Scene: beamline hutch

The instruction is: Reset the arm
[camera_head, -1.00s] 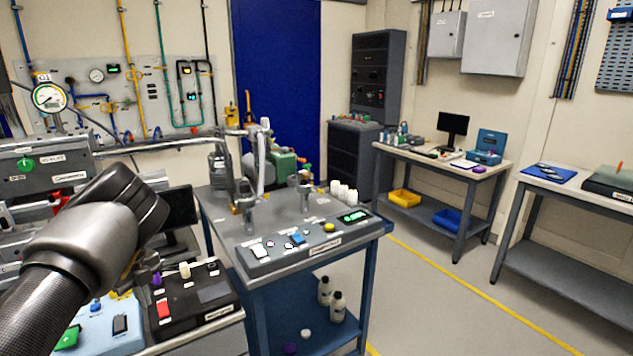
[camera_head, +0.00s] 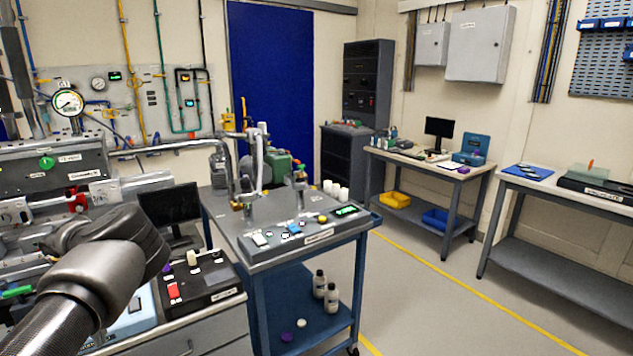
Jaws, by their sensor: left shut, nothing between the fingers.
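My left arm comes in from the lower left, and its dark end with my left gripper (camera_head: 75,238) is over the left bench, in front of the beamline equipment. The gripper is shut with nothing held; its fingertips are hard to make out against my own wrist. My right arm and right gripper are out of view. Near my left wrist is a black control box (camera_head: 205,283) with a red switch and a pale knob. My arm hides part of the light-blue panel (camera_head: 140,312) beside it.
A cart (camera_head: 275,262) with a control panel, pump and white containers stands in the centre; bottles sit on its lower shelf. A dark monitor (camera_head: 170,204) is close behind my wrist. Two workbenches stand at the right. The floor (camera_head: 420,300) between is open.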

